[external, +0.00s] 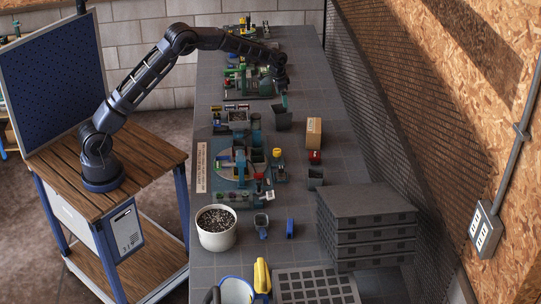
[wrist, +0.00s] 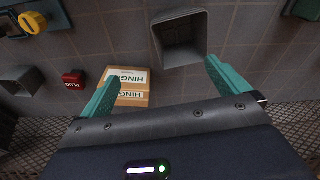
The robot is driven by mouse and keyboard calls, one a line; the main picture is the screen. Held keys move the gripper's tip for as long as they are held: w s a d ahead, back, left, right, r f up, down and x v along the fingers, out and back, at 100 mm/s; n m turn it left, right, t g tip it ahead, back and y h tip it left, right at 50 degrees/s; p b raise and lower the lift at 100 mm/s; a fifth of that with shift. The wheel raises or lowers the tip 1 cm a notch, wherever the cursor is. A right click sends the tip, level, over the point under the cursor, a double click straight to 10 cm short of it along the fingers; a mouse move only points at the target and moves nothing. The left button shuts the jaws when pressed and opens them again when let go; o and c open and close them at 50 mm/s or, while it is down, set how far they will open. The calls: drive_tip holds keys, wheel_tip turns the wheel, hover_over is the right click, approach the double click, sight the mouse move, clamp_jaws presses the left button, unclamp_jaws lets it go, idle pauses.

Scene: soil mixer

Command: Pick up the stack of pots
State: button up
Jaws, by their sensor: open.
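The stack of pots (external: 283,120) looks like a dark grey, square, open-topped pot upright on the grey bench. I cannot tell how many pots are nested. In the wrist view the pot (wrist: 180,38) is at the top centre, its opening facing the camera and empty. My gripper (external: 284,98) is close above the pot in the external view. In the wrist view its two teal fingers (wrist: 162,70) are spread wide with nothing between them. The pot's near rim lies just beyond the fingertips, toward the right one.
A cardboard box (external: 314,132) stands right of the pot, and appears behind the left finger (wrist: 122,85). A red block (external: 315,157) and another small dark pot (external: 315,177) are nearer the camera. Mixer machinery (external: 235,165) lies to the left. A mesh wall bounds the bench's right side.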

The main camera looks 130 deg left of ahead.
sight(282, 114)
drive_tip(key=s+a+f, duration=0.2)
drive_tip(key=s+f, duration=0.1)
drive_tip(key=shift+a, duration=0.15)
drive_tip(key=shift+w+a+f, duration=0.1)
drive_tip(key=shift+a+f, duration=0.1)
drive_tip(key=shift+f, duration=1.5)
drive_tip(key=shift+w+a+f, duration=0.1)
drive_tip(key=shift+a+f, duration=0.1)
drive_tip(key=shift+f, duration=1.55)
drive_tip(key=shift+w+a+f, duration=0.1)
drive_tip(key=shift+a+f, duration=0.1)
drive_tip(key=shift+f, duration=1.5)
drive_tip(key=shift+f, duration=0.25)
drive_tip(key=c, duration=0.9)
